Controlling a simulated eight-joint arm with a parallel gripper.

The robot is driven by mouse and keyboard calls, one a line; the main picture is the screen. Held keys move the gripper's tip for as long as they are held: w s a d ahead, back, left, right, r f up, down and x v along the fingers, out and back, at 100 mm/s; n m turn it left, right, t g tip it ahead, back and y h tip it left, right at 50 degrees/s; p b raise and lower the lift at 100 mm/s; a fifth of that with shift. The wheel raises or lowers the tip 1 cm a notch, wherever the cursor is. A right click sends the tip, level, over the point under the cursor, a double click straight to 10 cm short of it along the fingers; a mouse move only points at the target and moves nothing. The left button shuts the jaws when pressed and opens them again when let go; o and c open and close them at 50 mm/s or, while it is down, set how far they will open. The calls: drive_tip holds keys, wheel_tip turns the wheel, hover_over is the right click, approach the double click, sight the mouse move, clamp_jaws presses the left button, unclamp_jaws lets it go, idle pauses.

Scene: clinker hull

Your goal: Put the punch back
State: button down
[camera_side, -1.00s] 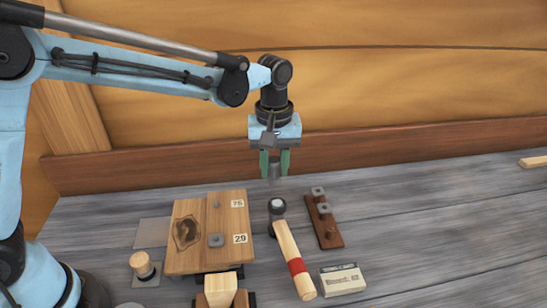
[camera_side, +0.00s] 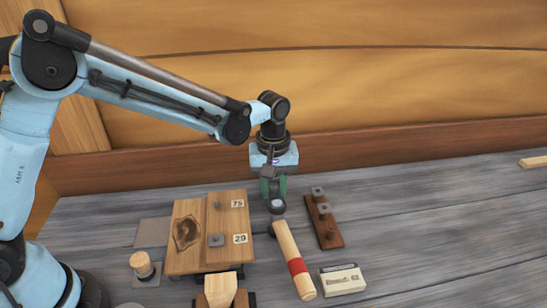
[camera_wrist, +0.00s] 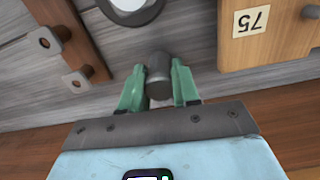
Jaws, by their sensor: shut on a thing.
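My gripper (camera_side: 273,192) points down behind the hammer's head, low over the bench. In the wrist view my gripper (camera_wrist: 159,95) has its two green fingers shut on the punch (camera_wrist: 158,70), a short dark-grey metal cylinder. The punch's round end stands out between the fingertips. In the side view the fingers and the hammer head largely hide the punch, so I cannot tell whether it touches the bench.
The hammer (camera_side: 288,250) lies just in front. A dark peg rack (camera_side: 331,236) with square washers stands to the right. A wooden board (camera_side: 186,262) marked 75 and 29 is to the left. A small labelled box (camera_side: 343,280) sits front right. The far right bench is mostly clear.

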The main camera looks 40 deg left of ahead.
drive_tip(key=shift+f, duration=0.35)
idle(0.5)
drive_tip(key=c, duration=0.8)
unclamp_jaws()
drive_tip(key=shift+o, duration=0.2)
drive_tip(key=shift+r, duration=3.95)
